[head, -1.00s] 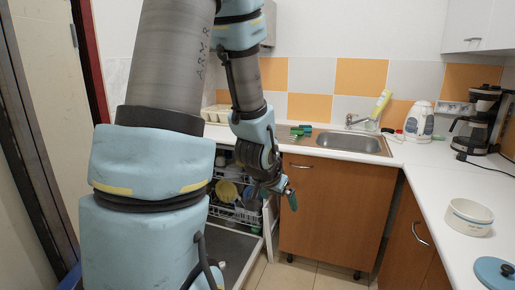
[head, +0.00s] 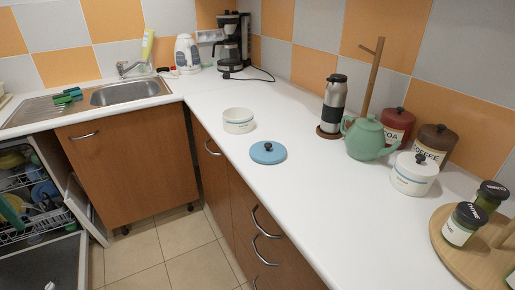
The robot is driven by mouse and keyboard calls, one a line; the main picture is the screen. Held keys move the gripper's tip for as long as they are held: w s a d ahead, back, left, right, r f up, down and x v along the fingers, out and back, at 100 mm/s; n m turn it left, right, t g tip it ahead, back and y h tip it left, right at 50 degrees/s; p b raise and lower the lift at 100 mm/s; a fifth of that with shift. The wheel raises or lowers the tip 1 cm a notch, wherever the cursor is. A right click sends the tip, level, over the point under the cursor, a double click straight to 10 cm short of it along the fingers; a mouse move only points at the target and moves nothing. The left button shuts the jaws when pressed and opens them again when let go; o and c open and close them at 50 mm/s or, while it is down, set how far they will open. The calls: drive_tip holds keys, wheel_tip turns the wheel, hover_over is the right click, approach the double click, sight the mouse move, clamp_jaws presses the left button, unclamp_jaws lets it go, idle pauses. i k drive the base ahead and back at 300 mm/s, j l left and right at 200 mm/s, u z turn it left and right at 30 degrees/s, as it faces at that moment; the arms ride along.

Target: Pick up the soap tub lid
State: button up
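A round blue lid (head: 262,157) with a dark knob lies flat on the white counter. An open white tub (head: 238,126) with a band of small lettering stands just behind it to the left; the lid is apart from it. A second white tub (head: 410,186) stands farther right, with a white, dark-knobbed lid (head: 416,168) on it. The lettering on both white tubs is too small to read, so I cannot tell which lid is the soap tub's. My gripper and arm are out of view now.
A green teapot (head: 368,140), steel flask (head: 333,103), red canister (head: 396,127) and brown canister (head: 433,147) stand along the back. A round wooden tray (head: 452,258) with jars is at right. The counter (head: 310,195) around the blue lid is clear. The dishwasher (head: 40,255) is open at left.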

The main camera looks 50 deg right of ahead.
sight(263, 152)
drive_tip(key=i+l+z, duration=0.15)
drive_tip(key=z, duration=0.25)
drive_tip(key=i+z, duration=0.3)
drive_tip(key=z, duration=0.15)
drive_tip(key=i+z, duration=0.25)
drive_tip(key=z, duration=0.15)
